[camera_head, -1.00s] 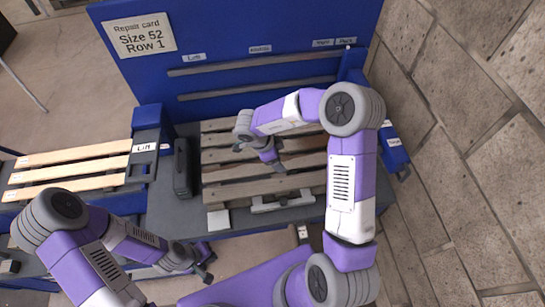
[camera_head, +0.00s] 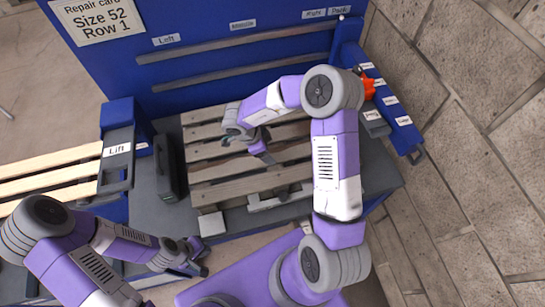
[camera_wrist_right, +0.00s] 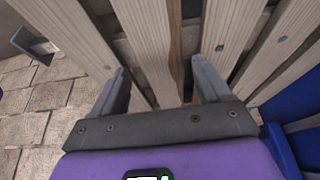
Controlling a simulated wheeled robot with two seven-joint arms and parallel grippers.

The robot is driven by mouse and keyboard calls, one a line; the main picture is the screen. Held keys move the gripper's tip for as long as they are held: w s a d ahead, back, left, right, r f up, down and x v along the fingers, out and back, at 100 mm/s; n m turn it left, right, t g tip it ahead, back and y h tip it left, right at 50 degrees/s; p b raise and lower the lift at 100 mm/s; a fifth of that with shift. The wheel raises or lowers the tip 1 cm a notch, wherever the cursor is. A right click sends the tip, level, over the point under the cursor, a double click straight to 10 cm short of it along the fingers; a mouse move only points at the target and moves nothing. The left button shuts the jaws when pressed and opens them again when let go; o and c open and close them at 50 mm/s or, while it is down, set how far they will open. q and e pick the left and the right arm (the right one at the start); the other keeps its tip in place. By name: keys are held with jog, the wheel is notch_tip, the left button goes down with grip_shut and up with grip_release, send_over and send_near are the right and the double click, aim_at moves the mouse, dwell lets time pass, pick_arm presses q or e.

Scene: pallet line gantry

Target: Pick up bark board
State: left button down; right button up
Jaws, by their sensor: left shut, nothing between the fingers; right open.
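A grey-brown wooden pallet (camera_head: 215,171) lies on the dark bench top. My right gripper (camera_head: 262,152) is over its middle slats, pointing down. In the right wrist view the open fingers (camera_wrist_right: 160,78) stand on either side of a pale slat (camera_wrist_right: 143,38) that has a dark brown, bark-like strip (camera_wrist_right: 176,45) along its right edge. I cannot tell whether the fingers touch it. No other slat in that view shows such an edge. My left gripper (camera_head: 202,266) is shut and empty, low in front of the bench at the left.
A blue back panel (camera_head: 220,65) with slotted rails and a repair card (camera_head: 98,18) stands behind the pallet. A dark case (camera_head: 169,168) lies left of the pallet. A lift with paler slats (camera_head: 50,172) is at the left. A blue labelled rack (camera_head: 385,95) with an orange item (camera_head: 368,84) is at the right.

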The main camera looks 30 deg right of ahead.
aim_at(270, 153)
jog(key=x, duration=0.4)
jog(key=shift+b, duration=0.35)
jog(key=shift+r, duration=0.15)
jog(key=c, duration=1)
